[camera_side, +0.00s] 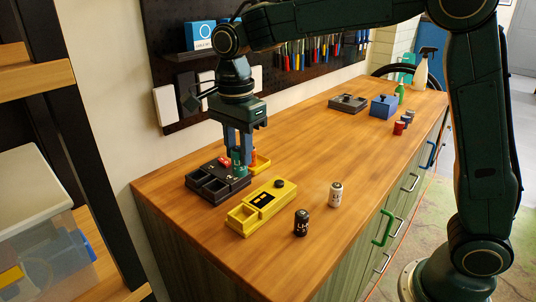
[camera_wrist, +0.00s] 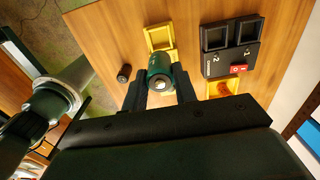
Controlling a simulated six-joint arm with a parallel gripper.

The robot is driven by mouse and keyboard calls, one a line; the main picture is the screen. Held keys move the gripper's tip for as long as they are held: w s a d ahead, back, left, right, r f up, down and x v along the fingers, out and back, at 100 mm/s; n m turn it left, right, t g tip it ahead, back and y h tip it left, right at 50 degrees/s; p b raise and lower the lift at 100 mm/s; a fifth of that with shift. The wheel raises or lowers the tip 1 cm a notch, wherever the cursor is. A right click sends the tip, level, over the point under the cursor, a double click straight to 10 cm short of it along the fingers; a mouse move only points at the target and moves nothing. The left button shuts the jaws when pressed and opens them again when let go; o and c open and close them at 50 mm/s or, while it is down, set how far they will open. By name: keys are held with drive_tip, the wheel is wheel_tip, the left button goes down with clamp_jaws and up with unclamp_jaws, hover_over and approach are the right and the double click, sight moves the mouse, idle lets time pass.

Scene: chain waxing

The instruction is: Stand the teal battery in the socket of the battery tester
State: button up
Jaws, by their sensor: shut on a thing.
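The teal battery (camera_side: 238,158) is in my gripper (camera_side: 239,160), held upright between the two fingers. In the side view it appears near the black two-bay unit, behind the tester; its exact height is hard to tell. In the wrist view the battery (camera_wrist: 158,72) shows its metal end toward the camera, with a finger on each side. The yellow battery tester (camera_side: 262,206) lies in front of it, with an empty square socket at its left end, a dark display and a round black knob. The wrist view shows the tester's socket (camera_wrist: 149,38) just beyond the battery; the rest is covered.
The black two-bay unit (camera_side: 207,184), with a red switch, sits beside the tester, its bays empty. A yellow tray (camera_side: 263,163) with an orange thing is behind my gripper. A black battery (camera_side: 301,222) and a white battery (camera_side: 335,194) stand right of the tester.

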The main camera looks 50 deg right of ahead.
drive_tip(key=shift+f, duration=6.4)
drive_tip(key=shift+f, duration=0.15)
drive_tip(key=o, duration=1)
wheel_tip(320, 180, up, 12)
drive_tip(key=shift+f, duration=0.1)
drive_tip(key=shift+r, duration=0.3)
